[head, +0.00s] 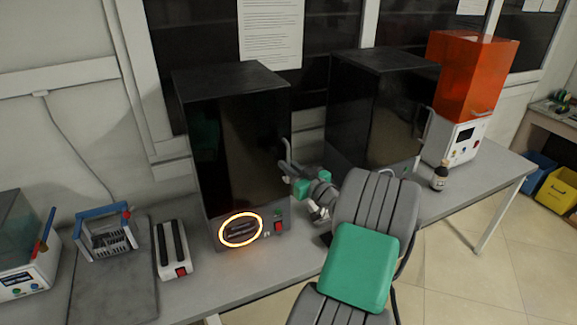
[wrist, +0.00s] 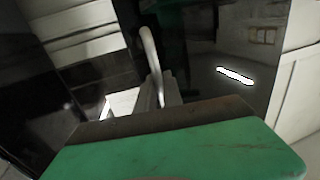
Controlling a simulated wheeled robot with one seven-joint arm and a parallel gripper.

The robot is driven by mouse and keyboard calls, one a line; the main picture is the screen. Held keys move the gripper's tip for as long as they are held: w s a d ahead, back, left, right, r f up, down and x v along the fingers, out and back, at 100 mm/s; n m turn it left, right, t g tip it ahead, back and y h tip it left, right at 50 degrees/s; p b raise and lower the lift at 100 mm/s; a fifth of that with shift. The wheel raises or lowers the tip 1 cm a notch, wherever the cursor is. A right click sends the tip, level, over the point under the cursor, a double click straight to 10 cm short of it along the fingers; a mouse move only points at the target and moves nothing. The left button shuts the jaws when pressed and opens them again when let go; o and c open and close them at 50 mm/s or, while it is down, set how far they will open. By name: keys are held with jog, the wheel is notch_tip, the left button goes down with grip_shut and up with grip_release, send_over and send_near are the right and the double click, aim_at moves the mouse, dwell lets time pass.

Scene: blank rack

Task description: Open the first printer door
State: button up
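The first printer (head: 232,150) is a tall black cabinet left of centre in the head view, with a glowing orange ring on its lower front. Its dark glossy door (head: 240,165) looks shut. A pale curved handle (head: 285,150) stands at the door's right edge and shows upright in the wrist view (wrist: 151,50). My gripper (head: 288,171) is at the handle's lower part. In the wrist view the grey fingertips (wrist: 165,95) meet the handle's lower end; whether they are closed on it I cannot tell. My green wrist casing hides the rest of the fingers.
A second black printer (head: 375,110) stands to the right, then an orange-hooded machine (head: 468,80) and a small dark bottle (head: 439,177). A white device with dark slots (head: 172,250) and a blue-framed basket (head: 105,232) lie left on the grey table (head: 205,285).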

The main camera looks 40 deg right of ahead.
grip_shut()
dwell(1.0)
jog(key=shift+s, duration=0.1)
